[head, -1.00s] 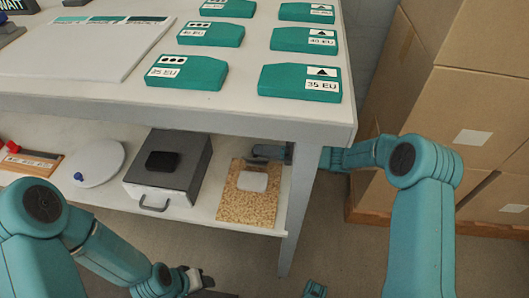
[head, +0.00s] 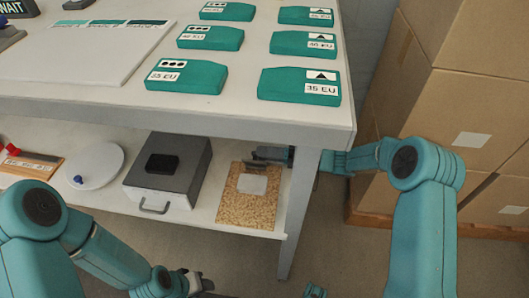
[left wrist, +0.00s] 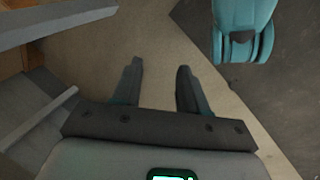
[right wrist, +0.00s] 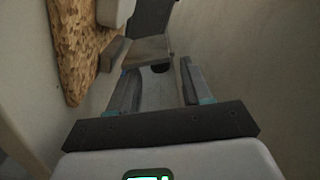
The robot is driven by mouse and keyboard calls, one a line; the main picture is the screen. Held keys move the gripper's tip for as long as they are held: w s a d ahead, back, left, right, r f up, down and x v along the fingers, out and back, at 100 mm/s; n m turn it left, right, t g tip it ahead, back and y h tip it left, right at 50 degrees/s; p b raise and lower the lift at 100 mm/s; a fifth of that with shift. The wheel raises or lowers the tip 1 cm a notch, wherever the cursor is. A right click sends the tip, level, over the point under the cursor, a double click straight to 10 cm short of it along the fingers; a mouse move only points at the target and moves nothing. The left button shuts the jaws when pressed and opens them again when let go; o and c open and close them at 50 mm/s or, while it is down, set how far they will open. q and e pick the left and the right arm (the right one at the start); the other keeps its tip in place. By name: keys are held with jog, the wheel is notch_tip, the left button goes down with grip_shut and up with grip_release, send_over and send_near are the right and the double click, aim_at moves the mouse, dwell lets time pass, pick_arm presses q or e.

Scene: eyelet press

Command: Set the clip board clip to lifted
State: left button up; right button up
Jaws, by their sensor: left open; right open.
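The clip board (head: 235,212), speckled brown with a pale sheet on it, lies on the lower shelf at its right end. Its speckled face also shows at the left of the right wrist view (right wrist: 75,50). My right gripper (head: 262,155) reaches in past the table leg to the board's far edge. In the right wrist view the right gripper (right wrist: 158,75) is open, with a grey metal part, seemingly the clip (right wrist: 150,50), just ahead of and between its fingertips. Contact and the clip's angle are unclear. My left gripper (head: 203,281) is open and empty, low in front of the shelf.
A grey box (head: 165,185) with a handle and black pad stands left of the board on the shelf. A white disc (head: 95,168) lies farther left. The table leg (head: 298,215) and tabletop edge (head: 200,118) bound the right arm's space. Cardboard boxes (head: 450,110) stand right.

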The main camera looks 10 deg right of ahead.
pick_arm(q)
jog(key=r+p, duration=0.1)
jog(key=s+r+p, duration=0.1)
jog(key=r+p, duration=0.1)
jog(key=shift+s+d+r+g, duration=0.25)
jog(key=shift+s+d+g, duration=0.05)
jog(key=shift+s, duration=0.05)
pick_arm(e)
jog(key=v, duration=1.5)
jog(key=shift+d, duration=0.15)
jog(key=shift+s+r, duration=0.1)
